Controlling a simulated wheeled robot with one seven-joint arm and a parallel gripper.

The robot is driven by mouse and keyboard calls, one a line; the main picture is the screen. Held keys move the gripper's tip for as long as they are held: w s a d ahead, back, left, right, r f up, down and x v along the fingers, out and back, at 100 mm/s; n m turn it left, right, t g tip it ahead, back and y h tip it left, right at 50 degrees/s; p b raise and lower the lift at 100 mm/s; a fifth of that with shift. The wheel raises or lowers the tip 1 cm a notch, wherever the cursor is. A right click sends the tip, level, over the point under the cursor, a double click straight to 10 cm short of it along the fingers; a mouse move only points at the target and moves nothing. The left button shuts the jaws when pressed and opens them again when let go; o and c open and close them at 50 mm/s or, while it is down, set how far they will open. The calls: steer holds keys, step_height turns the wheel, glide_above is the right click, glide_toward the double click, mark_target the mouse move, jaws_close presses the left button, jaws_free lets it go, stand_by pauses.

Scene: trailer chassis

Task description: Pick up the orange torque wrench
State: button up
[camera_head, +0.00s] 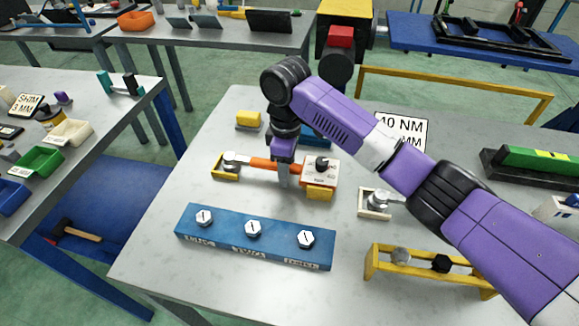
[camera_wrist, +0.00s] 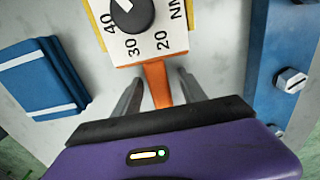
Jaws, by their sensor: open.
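The orange torque wrench (camera_head: 262,164) lies across yellow supports on the grey table, its silver head to the left and a white dial box (camera_head: 320,172) at its right end. In the wrist view its orange handle (camera_wrist: 157,84) runs between my two fingers, below the dial marked 20, 30, 40 and NM. My gripper (camera_head: 284,184) points down at the handle beside the dial box. In the wrist view my gripper (camera_wrist: 158,88) is open, with a gap on each side of the handle. My gripper's body hides the rest of the wrench there.
A blue block with several bolts (camera_head: 253,240) lies in front of the wrench. A blue box with white stripes (camera_wrist: 40,78) lies behind it. A yellow block (camera_head: 248,119), a yellow rack (camera_head: 420,268) and a white tray (camera_head: 374,204) are nearby. The table's left front is clear.

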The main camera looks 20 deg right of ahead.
steer(key=shift+f, duration=0.35)
jaws_close()
steer(key=shift+r, duration=0.1)
steer(key=shift+r, duration=0.1)
